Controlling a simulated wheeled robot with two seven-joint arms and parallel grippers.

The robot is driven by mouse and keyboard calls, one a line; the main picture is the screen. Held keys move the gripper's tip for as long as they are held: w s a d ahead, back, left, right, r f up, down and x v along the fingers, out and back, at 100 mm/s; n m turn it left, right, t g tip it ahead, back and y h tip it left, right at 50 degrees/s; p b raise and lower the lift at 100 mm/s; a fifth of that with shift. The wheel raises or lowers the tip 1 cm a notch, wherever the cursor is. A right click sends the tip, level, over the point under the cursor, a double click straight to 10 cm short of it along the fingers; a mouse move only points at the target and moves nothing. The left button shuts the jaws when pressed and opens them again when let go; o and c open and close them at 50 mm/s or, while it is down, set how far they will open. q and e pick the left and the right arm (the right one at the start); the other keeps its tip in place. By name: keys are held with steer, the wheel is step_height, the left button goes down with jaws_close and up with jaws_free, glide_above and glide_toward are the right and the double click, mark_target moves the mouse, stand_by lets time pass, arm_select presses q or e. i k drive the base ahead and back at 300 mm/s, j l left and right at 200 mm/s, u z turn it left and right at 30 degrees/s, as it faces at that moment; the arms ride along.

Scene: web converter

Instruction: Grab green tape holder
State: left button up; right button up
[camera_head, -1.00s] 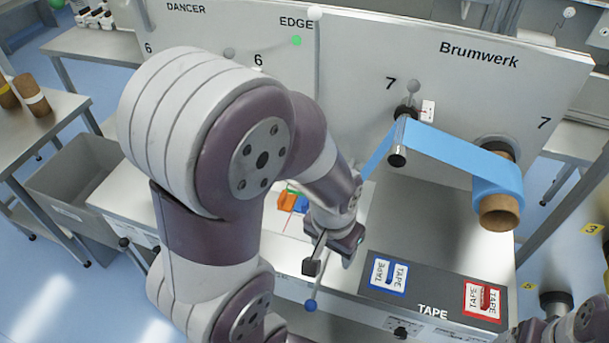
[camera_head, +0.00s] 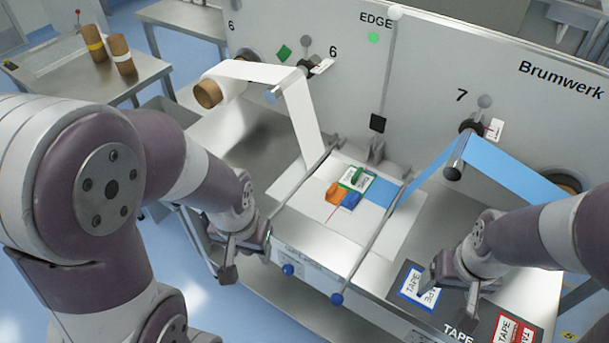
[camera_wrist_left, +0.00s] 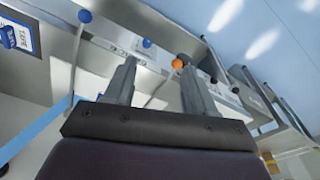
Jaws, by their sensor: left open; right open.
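The green tape holder (camera_head: 357,177) sits on the white work surface, on a green-bordered label, just behind the orange block (camera_head: 336,193) and the blue block (camera_head: 350,201). My left gripper (camera_head: 246,256) is left of and in front of these pieces, open and empty. It also shows in the left wrist view (camera_wrist_left: 160,78), with its two fingers apart and nothing between them. My right gripper (camera_head: 450,294) is open over the dark tape panel, to the right of the pieces. The green holder does not show clearly in the left wrist view.
White web (camera_head: 302,115) and blue web (camera_head: 425,170) come down behind. A blue-bordered tape label (camera_head: 418,286) lies near the right gripper.

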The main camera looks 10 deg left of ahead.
mark_target(354, 178)
steer(key=i+z, duration=0.1)
steer(key=z, duration=0.3)
steer(key=i+j+z, duration=0.1)
steer(key=z, duration=0.3)
steer(key=j+z, duration=0.2)
steer(key=z, duration=0.15)
steer(key=i+j, duration=0.05)
